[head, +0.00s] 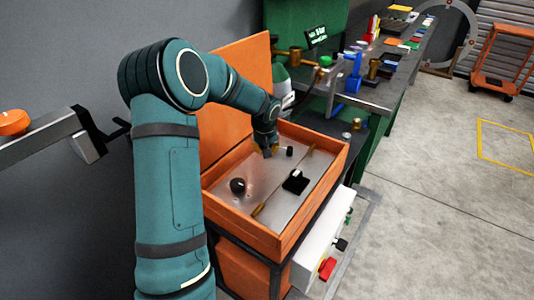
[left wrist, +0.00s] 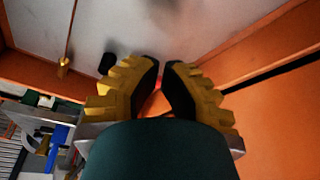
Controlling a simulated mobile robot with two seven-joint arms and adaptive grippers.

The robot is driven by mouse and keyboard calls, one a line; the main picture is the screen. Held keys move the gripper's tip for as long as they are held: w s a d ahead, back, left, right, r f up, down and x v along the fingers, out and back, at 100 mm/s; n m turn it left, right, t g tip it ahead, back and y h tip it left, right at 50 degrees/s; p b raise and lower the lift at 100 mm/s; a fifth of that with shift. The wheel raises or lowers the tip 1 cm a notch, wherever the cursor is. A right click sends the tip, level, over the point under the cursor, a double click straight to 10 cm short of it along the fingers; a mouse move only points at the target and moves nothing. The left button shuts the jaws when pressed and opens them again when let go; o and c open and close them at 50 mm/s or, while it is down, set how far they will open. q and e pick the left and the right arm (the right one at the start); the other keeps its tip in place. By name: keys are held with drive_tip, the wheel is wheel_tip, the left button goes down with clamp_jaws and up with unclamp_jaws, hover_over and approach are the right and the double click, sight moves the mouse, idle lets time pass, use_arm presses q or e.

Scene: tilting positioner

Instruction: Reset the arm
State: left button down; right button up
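My left arm is teal and reaches in the head view over an open orange box. My left gripper (head: 268,150) points down at the far side of this box, above its grey metal floor (head: 262,178). In the left wrist view its two yellow-and-black fingers (left wrist: 162,72) come close together with a narrow gap at the tips. A small reddish patch shows between them, and I cannot tell what it is. No object is clearly held. My right gripper is in neither view.
In the box are a black round knob (head: 237,185), a black block (head: 296,183) and thin brass strips. The orange lid (head: 235,95) stands up behind. A white control box (head: 318,245) is below at the front.

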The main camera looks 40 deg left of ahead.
use_arm(q)
drive_tip(key=p+v, duration=0.1)
drive_tip(key=v, duration=0.4)
drive_tip(key=shift+s+a+r, duration=0.1)
drive_tip(key=shift+a+r, duration=0.05)
drive_tip(key=shift+r, duration=0.25)
